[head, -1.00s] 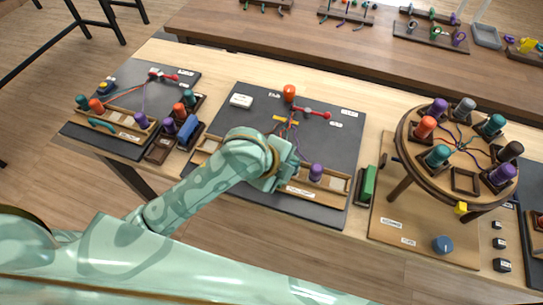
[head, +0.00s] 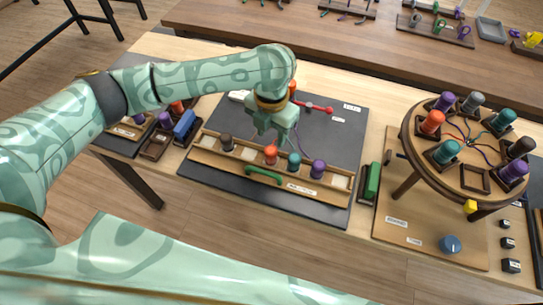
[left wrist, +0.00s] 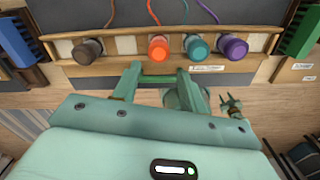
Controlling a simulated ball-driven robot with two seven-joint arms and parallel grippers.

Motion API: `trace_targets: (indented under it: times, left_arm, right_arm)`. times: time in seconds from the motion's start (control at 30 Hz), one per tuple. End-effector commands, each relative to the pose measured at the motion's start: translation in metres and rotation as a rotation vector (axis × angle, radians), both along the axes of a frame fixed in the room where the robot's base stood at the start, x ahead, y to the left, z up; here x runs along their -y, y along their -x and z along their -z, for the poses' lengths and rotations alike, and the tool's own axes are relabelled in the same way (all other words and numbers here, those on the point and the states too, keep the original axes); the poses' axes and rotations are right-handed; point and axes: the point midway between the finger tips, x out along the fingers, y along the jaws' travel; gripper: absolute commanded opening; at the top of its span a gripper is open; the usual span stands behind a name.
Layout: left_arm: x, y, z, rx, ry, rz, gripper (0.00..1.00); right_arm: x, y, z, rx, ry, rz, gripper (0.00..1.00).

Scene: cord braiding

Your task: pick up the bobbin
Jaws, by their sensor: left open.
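Several bobbins stand in a row in the wooden rack (head: 213,150) on the middle dark mat. They are a brown bobbin (head: 227,142), an orange bobbin (head: 270,155), a teal bobbin (head: 293,162) and a purple bobbin (head: 317,169). The same row shows in the left wrist view, with the brown (left wrist: 88,51), orange (left wrist: 158,49), teal (left wrist: 197,47) and purple (left wrist: 233,47) ones. My left gripper (head: 274,139) is open and empty, fingers pointing down, above the rack. In the left wrist view its fingertips (left wrist: 159,70) appear on either side of the rack's green handle (left wrist: 158,79), apart from every bobbin.
Another orange bobbin (head: 292,87) stands behind, partly hidden by my arm. A round stand (head: 474,178) with several bobbins is at the right. A green block (head: 372,181) lies beside the mat. A second bobbin station with a blue block (head: 184,125) is at the left.

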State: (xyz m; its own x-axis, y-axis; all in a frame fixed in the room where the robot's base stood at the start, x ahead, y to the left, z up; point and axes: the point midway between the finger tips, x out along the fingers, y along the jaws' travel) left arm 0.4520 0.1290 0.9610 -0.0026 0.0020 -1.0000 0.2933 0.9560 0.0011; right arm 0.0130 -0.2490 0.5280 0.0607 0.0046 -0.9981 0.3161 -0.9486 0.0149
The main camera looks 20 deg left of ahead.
Motion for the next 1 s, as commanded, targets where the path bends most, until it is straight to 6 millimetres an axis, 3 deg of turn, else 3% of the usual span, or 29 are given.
trace_targets:
  times: [0.03, 0.1, 0.37, 0.6, 0.87, 1.0]
  left_arm:
    - [0.0, 0.001, 0.015, -0.004, 0.001, -0.001, 0.43]
    - [0.001, 0.0, 0.025, -0.002, 0.001, 0.0, 0.43]
    - [0.0, -0.001, 0.042, -0.001, 0.002, -0.001, 0.43]
    - [-0.002, -0.002, 0.082, -0.002, 0.002, 0.0, 0.43]
    - [-0.002, -0.003, 0.084, 0.005, 0.001, 0.0, 0.43]
    - [-0.002, -0.003, 0.084, 0.005, 0.001, 0.0, 0.08]
  right_arm:
    - [0.0, 0.002, 0.007, -0.004, 0.0, 0.0, 0.36]
    - [0.001, 0.003, 0.011, -0.006, 0.001, 0.0, 0.36]
    - [0.004, 0.004, 0.017, -0.01, 0.006, -0.003, 0.36]
    - [0.006, 0.009, 0.037, -0.022, 0.008, -0.004, 0.36]
    - [0.006, 0.009, 0.037, -0.022, 0.008, -0.004, 0.36]
    - [0.006, 0.009, 0.037, -0.022, 0.008, -0.004, 0.36]
